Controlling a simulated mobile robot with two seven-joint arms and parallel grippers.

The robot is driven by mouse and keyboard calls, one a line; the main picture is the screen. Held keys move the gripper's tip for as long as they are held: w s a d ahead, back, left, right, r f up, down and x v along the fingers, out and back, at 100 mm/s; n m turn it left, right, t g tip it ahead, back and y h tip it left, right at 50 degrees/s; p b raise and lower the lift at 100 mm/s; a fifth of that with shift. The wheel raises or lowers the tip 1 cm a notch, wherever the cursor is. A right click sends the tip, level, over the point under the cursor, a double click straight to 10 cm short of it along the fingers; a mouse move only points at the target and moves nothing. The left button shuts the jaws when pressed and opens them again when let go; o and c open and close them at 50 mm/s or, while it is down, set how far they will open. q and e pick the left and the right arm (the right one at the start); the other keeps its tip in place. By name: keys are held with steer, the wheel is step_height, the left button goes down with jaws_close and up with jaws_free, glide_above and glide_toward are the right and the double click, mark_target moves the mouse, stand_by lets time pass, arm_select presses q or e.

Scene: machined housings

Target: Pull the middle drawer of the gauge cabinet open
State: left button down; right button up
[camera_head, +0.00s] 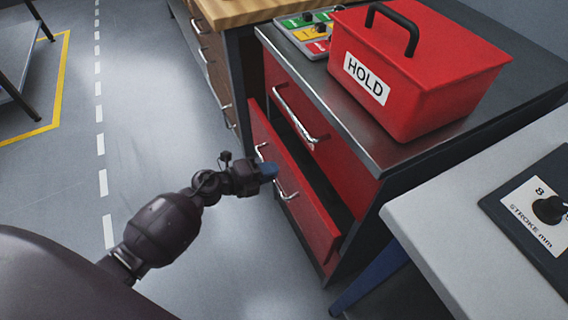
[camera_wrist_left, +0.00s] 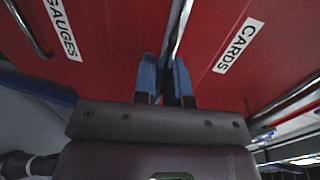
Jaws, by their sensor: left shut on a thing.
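The gauge cabinet (camera_head: 392,165) has a dark body and red drawer fronts. Its top drawer (camera_head: 345,140) looks shut. The middle drawer (camera_head: 312,216), just below it, stands part-way out, with a dark gap behind its front. My left gripper (camera_head: 270,173) is at this drawer's chrome handle (camera_head: 288,192). In the left wrist view its blue fingers (camera_wrist_left: 164,82) are shut on the handle bar (camera_wrist_left: 181,28). Red fronts labelled GAUGES (camera_wrist_left: 64,28) and CARDS (camera_wrist_left: 239,45) lie either side of it. The fingers partly hide the handle. My right gripper is out of view.
A red HOLD box (camera_head: 420,75) with a black handle and a tray of coloured panels (camera_head: 305,30) sit on the cabinet top. A light table (camera_head: 470,220) stands close at the right. A wood-topped cabinet (camera_head: 240,12) stands behind.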

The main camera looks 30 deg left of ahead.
arm_select(q)
steer(key=f+v, duration=0.2)
steer(key=v, duration=1)
steer(key=s+f+v, duration=0.1)
steer(key=f+v, duration=0.2)
steer(key=v, duration=1)
steer(key=shift+a+f+p, duration=0.2)
steer(key=shift+a+p, duration=0.15)
steer(key=shift+p, duration=0.05)
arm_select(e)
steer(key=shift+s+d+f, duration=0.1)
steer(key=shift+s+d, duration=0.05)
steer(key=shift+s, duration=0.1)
arm_select(q)
steer(key=c, duration=1.3)
jaws_free()
steer(key=shift+o, duration=0.5)
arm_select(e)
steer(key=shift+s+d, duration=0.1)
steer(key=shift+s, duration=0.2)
arm_select(q)
steer(key=shift+s, duration=0.1)
steer(key=p+v, duration=0.1)
steer(key=v, duration=0.9)
steer(key=shift+s+a, duration=0.25)
steer(key=shift+s, duration=0.05)
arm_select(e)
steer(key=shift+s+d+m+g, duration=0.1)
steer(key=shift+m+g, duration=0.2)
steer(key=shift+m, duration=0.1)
